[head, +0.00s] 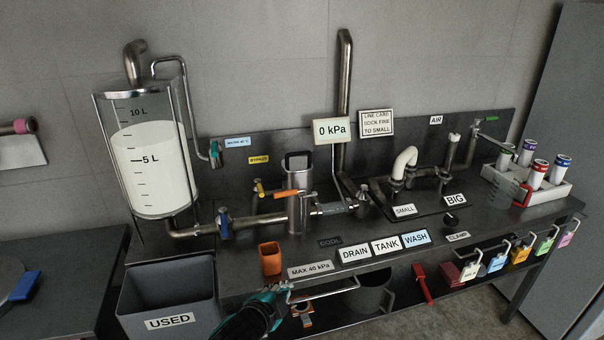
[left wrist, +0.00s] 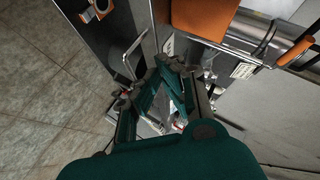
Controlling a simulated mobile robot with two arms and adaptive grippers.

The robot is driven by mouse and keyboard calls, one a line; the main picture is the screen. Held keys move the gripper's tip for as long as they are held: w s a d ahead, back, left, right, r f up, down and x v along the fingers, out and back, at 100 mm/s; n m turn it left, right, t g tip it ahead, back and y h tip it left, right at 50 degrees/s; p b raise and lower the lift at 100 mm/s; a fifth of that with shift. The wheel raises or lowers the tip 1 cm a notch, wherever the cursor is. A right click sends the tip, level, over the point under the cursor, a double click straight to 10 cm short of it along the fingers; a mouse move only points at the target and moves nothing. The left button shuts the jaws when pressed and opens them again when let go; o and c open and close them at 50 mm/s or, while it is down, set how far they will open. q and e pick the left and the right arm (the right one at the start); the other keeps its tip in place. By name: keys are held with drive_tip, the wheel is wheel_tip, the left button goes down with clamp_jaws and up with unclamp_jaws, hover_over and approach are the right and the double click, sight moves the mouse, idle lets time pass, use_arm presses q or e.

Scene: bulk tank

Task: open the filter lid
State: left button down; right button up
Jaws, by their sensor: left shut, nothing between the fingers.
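The filter is an upright steel cylinder (head: 298,205) in the middle of the bench. My right gripper is not in view.
An orange cup (head: 270,259) stands close behind my left gripper. The grey USED bin (head: 168,297) is to its left, and a front rail (head: 335,291) to its right. Valve handles (head: 274,190) flank the filter. The gauge sign reads 0 kPa (head: 331,130).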

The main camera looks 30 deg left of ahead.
sight(309, 155)
use_arm(q)
drive_tip(key=w+a+r+m+t+h, duration=0.1)
drive_tip(key=w+a+r+m+t, duration=0.3)
drive_tip(key=r, duration=0.6)
drive_tip(key=w+a+r+m+t, duration=0.2)
drive_tip(key=w+r+m+t, duration=0.3)
drive_tip(key=r, duration=0.4)
drive_tip(key=shift+m+g, duration=0.3)
drive_tip(key=shift+g, duration=0.3)
drive_tip(key=shift+w+a+r+p, duration=0.35)
drive_tip(key=shift+w+a, duration=0.25)
drive_tip(key=shift+w, duration=1.5)
drive_tip(key=shift+w+a+r+p, duration=0.3)
drive_tip(key=shift+w+a, duration=0.35)
drive_tip(key=shift+w, duration=1.5)
drive_tip(key=shift+w+a+r+p, duration=0.25)
drive_tip(key=shift+w+a+p, duration=0.25)
drive_tip(key=shift+w, duration=1.6)
drive_tip(key=shift+a, duration=0.1)
